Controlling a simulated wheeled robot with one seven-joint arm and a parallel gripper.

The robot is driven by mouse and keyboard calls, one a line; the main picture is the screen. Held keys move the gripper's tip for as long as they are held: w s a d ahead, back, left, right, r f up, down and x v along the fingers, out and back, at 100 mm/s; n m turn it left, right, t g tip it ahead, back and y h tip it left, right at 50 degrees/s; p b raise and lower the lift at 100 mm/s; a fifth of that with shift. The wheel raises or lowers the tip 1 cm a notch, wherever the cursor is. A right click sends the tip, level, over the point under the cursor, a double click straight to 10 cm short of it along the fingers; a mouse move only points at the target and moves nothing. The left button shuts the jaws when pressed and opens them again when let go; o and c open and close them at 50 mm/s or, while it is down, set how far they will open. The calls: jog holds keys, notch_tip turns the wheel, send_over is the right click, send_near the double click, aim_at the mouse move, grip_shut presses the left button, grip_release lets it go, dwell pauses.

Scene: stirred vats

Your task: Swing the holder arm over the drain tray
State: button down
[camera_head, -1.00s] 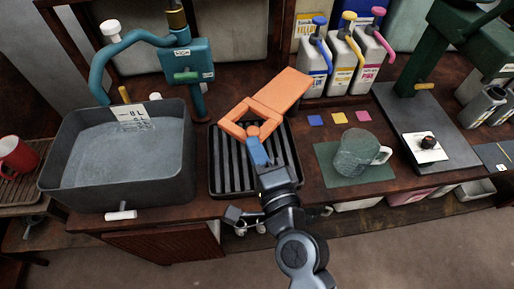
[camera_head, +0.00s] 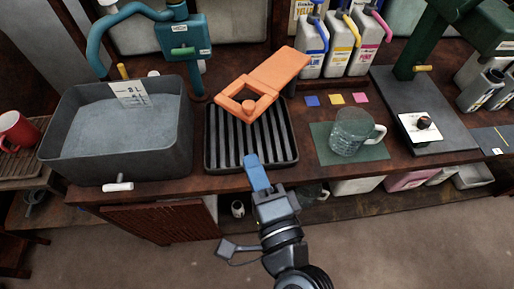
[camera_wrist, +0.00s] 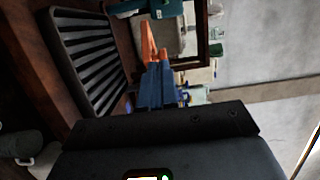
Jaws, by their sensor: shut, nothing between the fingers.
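The orange holder arm (camera_head: 284,70) has a square open frame at its near end. That frame hangs over the back part of the black ribbed drain tray (camera_head: 281,158) in the head view. The holder arm also shows in the wrist view (camera_wrist: 149,42), past my fingertips, and the tray (camera_wrist: 69,17) is at its left. My gripper (camera_head: 253,160) has blue fingers, shut and empty, at the tray's front edge. It is apart from the holder arm. The fingers also show shut in the wrist view (camera_wrist: 157,72).
A grey vat of liquid (camera_head: 60,172) stands left of the tray, under a teal tap (camera_head: 183,37). A glass mug (camera_head: 349,136) on a green mat (camera_head: 372,152) stands at the right. Ink bottles (camera_head: 339,59) are behind. The space in front of the bench is free.

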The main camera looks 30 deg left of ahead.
jog(key=shift+s+d, duration=0.2)
jog(key=shift+s, duration=0.4)
jog(key=shift+s+d, duration=0.2)
jog(key=shift+s, duration=0.35)
